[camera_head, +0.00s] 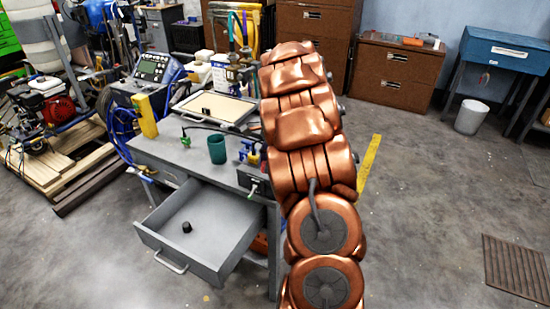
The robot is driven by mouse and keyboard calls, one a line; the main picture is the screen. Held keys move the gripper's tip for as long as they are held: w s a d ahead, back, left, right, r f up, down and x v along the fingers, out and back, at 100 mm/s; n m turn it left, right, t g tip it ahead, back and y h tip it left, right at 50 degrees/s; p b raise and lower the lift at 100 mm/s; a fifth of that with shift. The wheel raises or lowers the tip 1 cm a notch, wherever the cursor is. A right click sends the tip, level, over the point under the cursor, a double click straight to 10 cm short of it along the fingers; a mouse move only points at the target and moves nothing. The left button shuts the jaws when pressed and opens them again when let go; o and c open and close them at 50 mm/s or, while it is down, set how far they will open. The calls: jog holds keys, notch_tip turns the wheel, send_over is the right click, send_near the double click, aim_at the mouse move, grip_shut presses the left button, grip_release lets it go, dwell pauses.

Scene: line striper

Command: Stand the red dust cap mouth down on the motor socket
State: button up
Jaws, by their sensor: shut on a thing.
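My copper-coloured arm (303,125) rises through the middle of the view and covers the right part of the grey workbench (165,150). My gripper is not in view; it may be hidden behind the arm. I cannot make out the red dust cap. I cannot pick out the motor socket with certainty either. A dark box (254,180) at the bench's right front is partly hidden by the arm. A small blue and yellow item (249,151) stands behind it.
The bench's grey drawer (210,235) is pulled out, with a small black piece (187,227) inside. A green cup (217,149), a yellow block (147,115) and a shallow tray (213,107) are on the bench. Open floor lies to the right.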

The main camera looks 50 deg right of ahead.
jog(key=shift+w+d+f+p, duration=0.1)
jog(key=shift+w+d+p, duration=0.2)
jog(key=shift+d, duration=0.65)
jog(key=shift+w+d+f+p, duration=0.1)
jog(key=shift+w+d+p, duration=0.25)
jog(key=shift+d, duration=0.55)
jog(key=shift+w+d+f+p, duration=0.15)
jog(key=shift+w+d, duration=0.25)
jog(key=shift+d, duration=0.55)
notch_tip(320, 180, down, 2)
jog(key=shift+f+p, duration=0.15)
jog(key=shift+p, duration=0.55)
jog(key=shift+f, duration=0.55)
jog(key=shift+f, duration=0.15)
jog(key=o, duration=0.8)
jog(key=shift+c, duration=0.2)
jog(key=b+v, duration=0.3)
jog(key=v, duration=0.9)
